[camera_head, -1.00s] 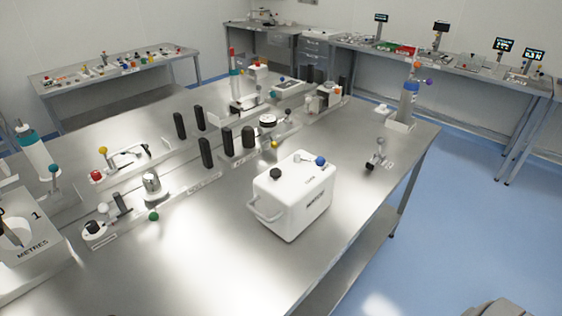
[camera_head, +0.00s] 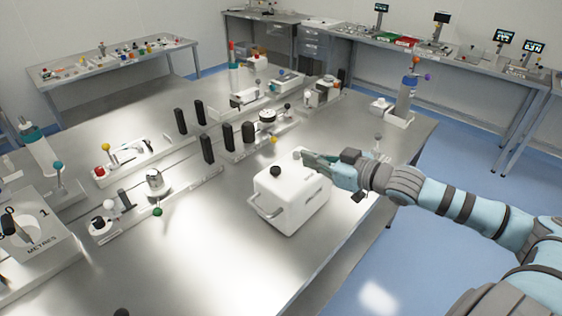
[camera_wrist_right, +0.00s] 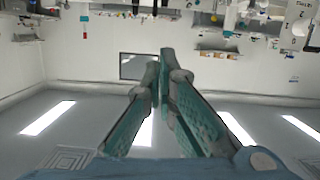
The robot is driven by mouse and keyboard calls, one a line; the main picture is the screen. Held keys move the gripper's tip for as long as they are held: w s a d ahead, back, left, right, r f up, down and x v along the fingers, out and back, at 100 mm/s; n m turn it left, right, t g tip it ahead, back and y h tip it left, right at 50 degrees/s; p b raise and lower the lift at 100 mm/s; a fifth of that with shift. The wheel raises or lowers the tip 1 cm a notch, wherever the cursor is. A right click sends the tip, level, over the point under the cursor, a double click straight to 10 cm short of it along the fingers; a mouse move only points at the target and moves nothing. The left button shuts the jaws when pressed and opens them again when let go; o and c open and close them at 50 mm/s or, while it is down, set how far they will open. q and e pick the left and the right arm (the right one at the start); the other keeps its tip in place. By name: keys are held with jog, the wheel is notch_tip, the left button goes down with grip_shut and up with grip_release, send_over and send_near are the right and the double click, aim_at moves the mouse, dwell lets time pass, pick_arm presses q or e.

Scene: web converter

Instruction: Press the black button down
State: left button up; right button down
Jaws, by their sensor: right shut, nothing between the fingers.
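A white box (camera_head: 291,204) with a side handle stands on the steel table. A black button-like knob (camera_head: 275,171) sits on its top, at the left, in the head view. My right gripper (camera_head: 306,157) reaches in from the right over the box's top, its fingertips to the right of the black knob and apart from it in the picture. It is shut and empty; the wrist view shows its teal fingers (camera_wrist_right: 159,60) close together. The gripper hides the blue knob on the box top. The wrist view does not show the black knob. My left gripper is not in view.
The steel table (camera_head: 220,265) is clear in front of the box. Black upright blocks (camera_head: 207,148), a yellow knob (camera_head: 274,140) and small fixtures stand behind and left of it. A blue-capped bottle (camera_head: 406,95) stands at the back right. A numbered box (camera_head: 38,235) is at the left.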

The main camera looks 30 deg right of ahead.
jog(key=shift+a+m, duration=0.1)
jog(key=shift+m, duration=0.4)
jog(key=shift+f, duration=0.1)
jog(key=b, duration=0.7)
send_over(282, 180)
jog(key=f, duration=0.3)
jog(key=shift+w+a, duration=0.15)
jog(key=shift+w, duration=0.15)
notch_tip(282, 180, down, 3)
jog(key=b, duration=0.3)
jog(key=shift+s, duration=0.15)
jog(key=shift+f+b, duration=0.25)
jog(key=shift+b, duration=0.2)
jog(key=shift+s+d, duration=0.15)
jog(key=shift+d, duration=0.05)
